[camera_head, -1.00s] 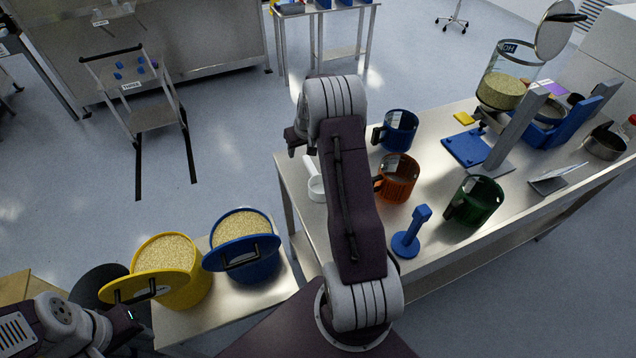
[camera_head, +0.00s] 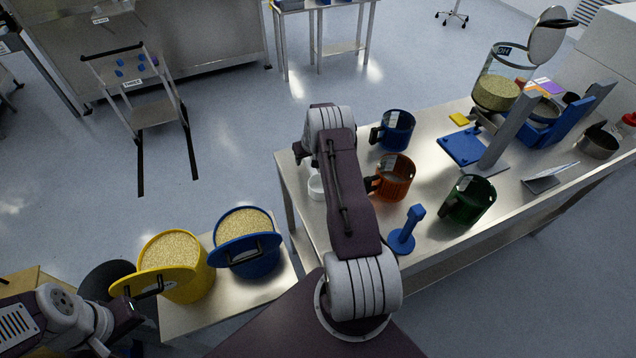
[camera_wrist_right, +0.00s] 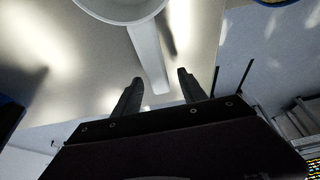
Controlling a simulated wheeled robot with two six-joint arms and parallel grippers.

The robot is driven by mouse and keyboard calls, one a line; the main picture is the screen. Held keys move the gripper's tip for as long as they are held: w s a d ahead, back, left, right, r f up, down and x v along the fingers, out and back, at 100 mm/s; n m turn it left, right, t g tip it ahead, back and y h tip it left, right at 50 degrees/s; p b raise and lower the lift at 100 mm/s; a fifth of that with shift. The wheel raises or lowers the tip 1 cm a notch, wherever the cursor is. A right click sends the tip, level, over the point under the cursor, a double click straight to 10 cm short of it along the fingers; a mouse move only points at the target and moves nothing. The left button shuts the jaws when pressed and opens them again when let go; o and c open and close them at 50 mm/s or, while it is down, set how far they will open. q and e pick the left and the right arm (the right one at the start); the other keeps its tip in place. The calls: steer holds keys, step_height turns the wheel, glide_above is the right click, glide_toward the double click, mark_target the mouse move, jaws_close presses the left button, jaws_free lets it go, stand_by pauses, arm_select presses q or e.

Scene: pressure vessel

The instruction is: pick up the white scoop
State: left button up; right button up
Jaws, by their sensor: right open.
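The white scoop (camera_head: 316,187) lies at the left edge of the long steel table, partly hidden by my right arm. In the right wrist view its bowl is cut off at the top, and its handle (camera_wrist_right: 147,48) points down towards my right gripper (camera_wrist_right: 159,86). The two dark fingers are open. The handle's end appears between the fingertips, but I cannot tell whether it is at their depth. In the head view the right fingers are hidden behind my arm. My left gripper (camera_head: 128,318) is at the lower left, its fingers unclear, near the yellow bucket.
Blue (camera_head: 397,130), orange (camera_head: 394,178) and green (camera_head: 470,201) mugs stand on the steel table (camera_head: 440,225), right of the scoop. Yellow (camera_head: 187,285) and blue (camera_head: 250,262) grain buckets stand on a low table.

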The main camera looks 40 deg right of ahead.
steer(key=shift+w+d+f, duration=0.1)
steer(key=shift+w+f, duration=0.1)
steer(key=shift+f, duration=0.15)
jaws_close()
steer(key=shift+r, duration=0.1)
steer(key=shift+r+b, duration=0.4)
steer(key=shift+r, duration=0.05)
step_height(320, 180, up, 3)
steer(key=shift+r+b, duration=0.1)
steer(key=shift+b, duration=0.65)
steer(key=s+d+r+b, duration=0.1)
steer(key=s+d+r, duration=0.1)
steer(key=d, duration=0.3)
steer(key=s+d+r+b, duration=0.2)
steer(key=d+r, duration=0.3)
steer(key=shift+s+d, duration=0.25)
steer(key=shift+d, duration=0.1)
